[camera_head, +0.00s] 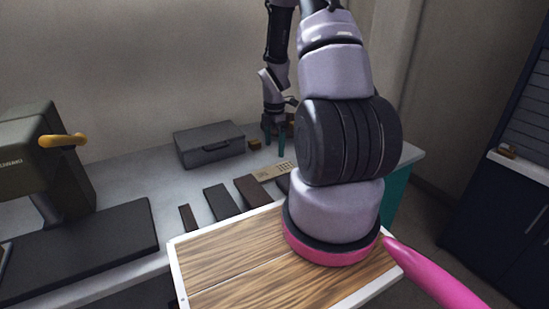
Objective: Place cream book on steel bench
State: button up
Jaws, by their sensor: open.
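A tan, cream-like flat piece with small dark marks (272,172) lies on the grey bench top; it is the only pale flat item there, but I cannot tell for sure that it is the cream book. The grey bench (150,178) runs along the wall; I cannot tell if it is the steel bench. My gripper (275,141), with teal fingers pointing down, is open over the back of this bench, beyond the tan piece. Nothing shows between its fingers. My arm hides part of the bench on the right.
A grey lidded case (208,146) and a small brown block (254,144) stand at the back. Dark flat slabs (221,202) lie in a row. A machine with a yellow handle (62,141) stands left. A dark cabinet (505,213) stands far right, across bare floor.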

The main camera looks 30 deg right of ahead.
jog(key=s+a+r+m+t, duration=0.15)
jog(key=r+m, duration=0.25)
jog(key=r, duration=0.5)
jog(key=s+a+r+m+t, duration=0.1)
jog(key=a+r+m, duration=0.2)
jog(key=r, duration=0.5)
jog(key=s+a+r+m+t, duration=0.15)
jog(key=r+m, duration=0.25)
jog(key=r, duration=0.5)
jog(key=s+a+r+m+t+y, duration=0.1)
jog(key=s+a+r+m, duration=0.3)
jog(key=s+r+m, duration=0.1)
jog(key=s+a+r+m+t+y, duration=0.1)
jog(key=s+a+r+m+t, duration=0.1)
jog(key=s+a+r+m, duration=0.3)
jog(key=s+r+m, duration=0.1)
jog(key=s+r, duration=0.2)
jog(key=s, duration=0.1)
jog(key=shift+s+r+m, duration=0.15)
jog(key=shift+r+m, duration=0.1)
jog(key=shift+m, duration=0.05)
